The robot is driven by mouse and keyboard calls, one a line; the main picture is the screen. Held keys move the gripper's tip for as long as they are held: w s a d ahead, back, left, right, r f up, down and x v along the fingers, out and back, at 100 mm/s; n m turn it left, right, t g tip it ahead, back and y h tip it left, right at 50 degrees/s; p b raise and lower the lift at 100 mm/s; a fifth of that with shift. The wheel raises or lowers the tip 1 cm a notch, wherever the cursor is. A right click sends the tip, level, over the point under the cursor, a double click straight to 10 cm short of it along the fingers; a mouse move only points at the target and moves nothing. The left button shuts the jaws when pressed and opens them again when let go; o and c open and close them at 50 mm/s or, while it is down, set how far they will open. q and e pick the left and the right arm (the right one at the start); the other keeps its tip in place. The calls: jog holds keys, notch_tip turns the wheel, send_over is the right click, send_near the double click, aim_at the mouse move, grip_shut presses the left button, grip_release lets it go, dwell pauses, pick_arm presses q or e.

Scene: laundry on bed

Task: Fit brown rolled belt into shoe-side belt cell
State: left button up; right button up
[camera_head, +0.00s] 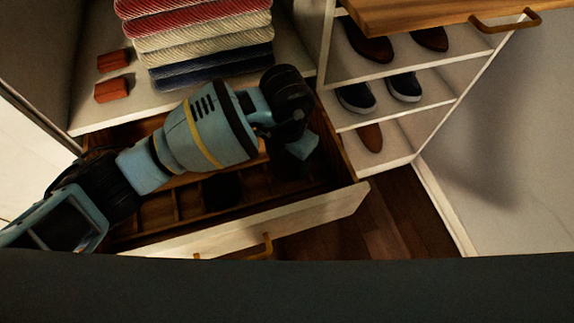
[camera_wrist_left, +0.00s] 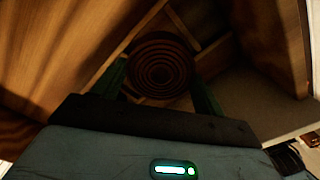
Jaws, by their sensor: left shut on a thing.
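The brown rolled belt (camera_wrist_left: 160,65) shows as a spiral coil in the left wrist view, between the two fingers of my left gripper (camera_wrist_left: 158,82). My left gripper is shut on it. In the head view my left gripper (camera_head: 302,146) points down at the right, shoe-side end of the open drawer (camera_head: 310,205), and the belt is hidden there. The wrist view shows wooden dividers (camera_wrist_left: 195,45) close around the coil. I cannot tell whether the belt touches the cell floor. My right gripper is not in view.
A dark item (camera_head: 222,190) lies in a middle drawer cell; cells to its left look empty. Folded towels (camera_head: 205,40) and two small red-brown items (camera_head: 112,90) sit on the shelf behind. Shoes (camera_head: 356,97) stand on shelves at the right, beside the drawer.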

aim_at(287, 169)
pick_arm(q)
notch_tip(287, 169, down, 4)
jog(key=shift+f+b, duration=0.2)
jog(key=shift+b, duration=0.1)
jog(key=shift+f, duration=0.25)
jog(key=shift+f, duration=0.3)
